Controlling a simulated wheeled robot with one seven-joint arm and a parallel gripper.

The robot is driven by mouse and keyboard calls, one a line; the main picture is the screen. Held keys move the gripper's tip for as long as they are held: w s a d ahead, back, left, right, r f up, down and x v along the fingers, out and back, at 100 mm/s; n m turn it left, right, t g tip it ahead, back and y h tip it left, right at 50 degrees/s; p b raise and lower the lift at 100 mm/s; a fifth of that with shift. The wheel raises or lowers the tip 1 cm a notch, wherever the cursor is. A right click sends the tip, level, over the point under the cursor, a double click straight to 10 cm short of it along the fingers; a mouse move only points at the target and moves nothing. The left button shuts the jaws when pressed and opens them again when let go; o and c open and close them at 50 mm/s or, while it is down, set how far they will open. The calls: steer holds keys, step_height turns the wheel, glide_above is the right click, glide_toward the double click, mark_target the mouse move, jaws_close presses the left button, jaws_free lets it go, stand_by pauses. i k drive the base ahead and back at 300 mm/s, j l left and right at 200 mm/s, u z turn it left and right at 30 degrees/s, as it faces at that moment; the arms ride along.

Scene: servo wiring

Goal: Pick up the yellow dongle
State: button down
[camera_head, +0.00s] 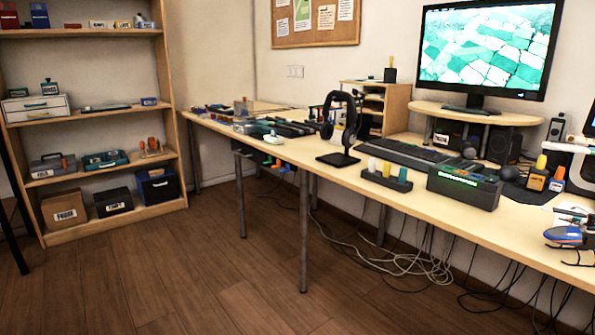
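My gripper is not in view.
The long wooden desk (340,176) runs along the wall. A headphone stand (340,158) is left of the holder, a dark box (463,188) right of it, and a keyboard (405,152) behind it. Cables hang below. The wooden floor (190,270) in front is clear.

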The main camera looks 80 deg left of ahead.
mark_target(387, 166)
steer(key=u, duration=0.45)
steer(key=i+u, duration=0.1)
steer(key=u, duration=0.85)
steer(key=i+u, duration=0.15)
steer(key=u, duration=0.75)
